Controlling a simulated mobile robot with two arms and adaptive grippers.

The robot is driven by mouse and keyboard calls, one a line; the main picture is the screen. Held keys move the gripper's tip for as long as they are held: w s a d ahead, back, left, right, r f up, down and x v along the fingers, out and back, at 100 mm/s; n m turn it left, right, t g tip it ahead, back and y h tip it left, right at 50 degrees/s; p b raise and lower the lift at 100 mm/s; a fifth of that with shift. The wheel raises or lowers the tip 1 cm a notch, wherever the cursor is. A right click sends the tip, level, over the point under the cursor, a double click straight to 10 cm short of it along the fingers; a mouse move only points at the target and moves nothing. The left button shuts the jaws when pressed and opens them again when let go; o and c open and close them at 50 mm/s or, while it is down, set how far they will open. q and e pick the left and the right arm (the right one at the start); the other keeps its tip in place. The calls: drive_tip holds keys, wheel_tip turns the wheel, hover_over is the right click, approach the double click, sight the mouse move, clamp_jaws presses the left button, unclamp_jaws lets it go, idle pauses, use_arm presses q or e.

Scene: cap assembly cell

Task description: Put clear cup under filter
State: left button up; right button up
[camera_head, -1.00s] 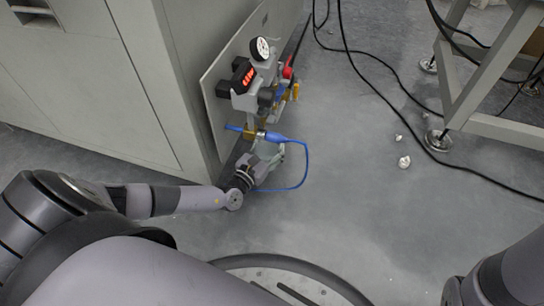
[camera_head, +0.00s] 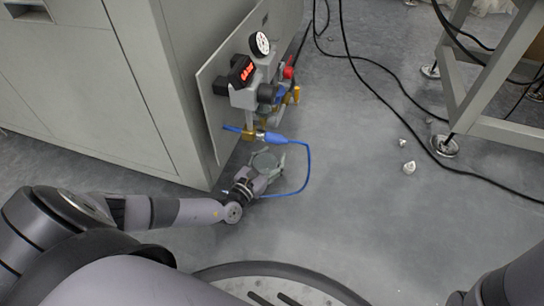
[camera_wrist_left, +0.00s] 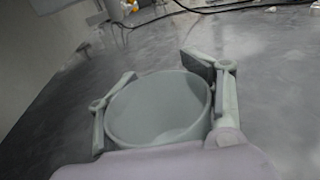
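The clear cup (camera_wrist_left: 158,110) is a round, translucent grey-green cup, seen from above with its open mouth up in the left wrist view. My left gripper (camera_head: 268,164) has a finger on each side of the cup and holds it. In the head view the cup (camera_head: 264,161) shows as a pale disc between the fingers, low beside the cabinet. The filter assembly (camera_head: 266,94) is mounted on a panel above the gripper, with a dial gauge and a red display. The cup is below it and apart from it. My right gripper is out of view.
A blue air hose (camera_head: 308,165) loops down just right of the left gripper, from a blue connector (camera_head: 272,137). The large grey cabinet (camera_head: 100,90) stands at left. Black cables and a metal frame (camera_head: 485,95) are at right. The middle floor (camera_head: 350,210) is clear.

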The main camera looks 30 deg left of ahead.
use_arm(q)
drive_tip(key=o, duration=0.4)
drive_tip(key=shift+r, duration=0.1)
drive_tip(key=shift+s+r, duration=0.1)
drive_tip(key=shift+s, duration=0.15)
drive_tip(key=s+p, duration=0.1)
drive_tip(key=s, duration=0.2)
drive_tip(key=s+p, duration=0.2)
drive_tip(key=s, duration=0.2)
drive_tip(key=s+p, duration=0.2)
drive_tip(key=s, duration=0.1)
drive_tip(key=shift+s+a, duration=0.25)
drive_tip(key=shift+s, duration=0.5)
